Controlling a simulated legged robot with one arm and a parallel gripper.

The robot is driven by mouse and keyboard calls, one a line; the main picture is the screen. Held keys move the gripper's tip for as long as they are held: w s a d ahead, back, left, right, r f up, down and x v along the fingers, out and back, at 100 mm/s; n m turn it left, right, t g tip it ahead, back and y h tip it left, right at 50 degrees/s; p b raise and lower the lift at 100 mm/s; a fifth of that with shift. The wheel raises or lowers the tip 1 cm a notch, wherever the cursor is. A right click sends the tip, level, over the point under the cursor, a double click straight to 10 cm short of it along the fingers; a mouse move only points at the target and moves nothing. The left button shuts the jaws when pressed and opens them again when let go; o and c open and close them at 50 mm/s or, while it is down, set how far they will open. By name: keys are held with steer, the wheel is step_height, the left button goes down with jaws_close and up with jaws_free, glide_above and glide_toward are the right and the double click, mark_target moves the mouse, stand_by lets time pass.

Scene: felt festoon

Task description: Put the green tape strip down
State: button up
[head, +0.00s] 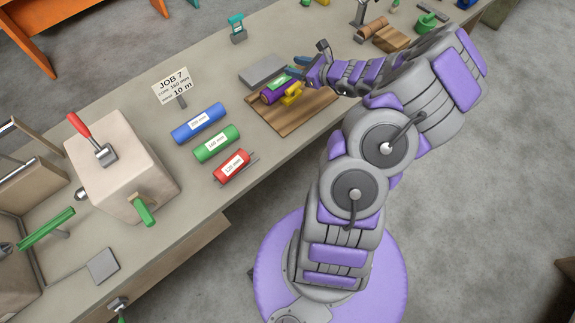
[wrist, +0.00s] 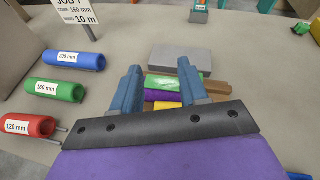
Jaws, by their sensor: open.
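A green strip (head: 281,83) with pale marking lies over the wooden board (head: 310,113), against a purple roll (head: 271,96). In the wrist view the green strip (wrist: 170,83) shows between my finger tips, just behind the purple roll (wrist: 163,96). A yellow piece (head: 292,92) sits beside the roll. My gripper (head: 299,69) is over the board; its blue fingers in the wrist view (wrist: 160,72) are spread apart and open. Whether the strip touches the roll or a finger is hard to tell.
A grey flat block (head: 262,71) lies behind the board. Blue (head: 199,123), green (head: 216,143) and red (head: 232,166) labelled rolls lie to the left, near a JOB 7 sign (head: 171,87). A box with a red lever (head: 120,170) stands further left. Bare bench lies between rolls and board.

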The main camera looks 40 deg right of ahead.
steer(key=a+r+n+g+y, duration=0.25)
steer(key=a+r+n, duration=0.25)
steer(key=a, duration=0.5)
steer(key=a+r+n+g+y, duration=0.1)
steer(key=a+r+n+y, duration=0.3)
steer(key=a, duration=0.6)
steer(key=s+a+r+n+g, duration=0.3)
steer(key=s+a+n, duration=0.15)
steer(key=a, duration=0.25)
steer(key=s+a+r+n+g, duration=0.25)
steer(key=s+a+n, duration=0.2)
steer(key=a, duration=0.25)
steer(key=s+a+n+g+h, duration=0.2)
steer(key=s+n+g, duration=0.15)
steer(key=s, duration=0.35)
steer(key=s+a+n+g+h, duration=0.2)
steer(key=s+n, duration=0.3)
steer(key=s, duration=0.2)
steer(key=s+d+n+h, duration=0.4)
steer(key=s+d+h, duration=0.2)
steer(key=s, duration=0.5)
steer(key=shift+s+d+n+g, duration=0.35)
steer(key=shift+s+d, duration=0.05)
steer(key=shift+d, duration=0.35)
steer(key=shift+f, duration=0.1)
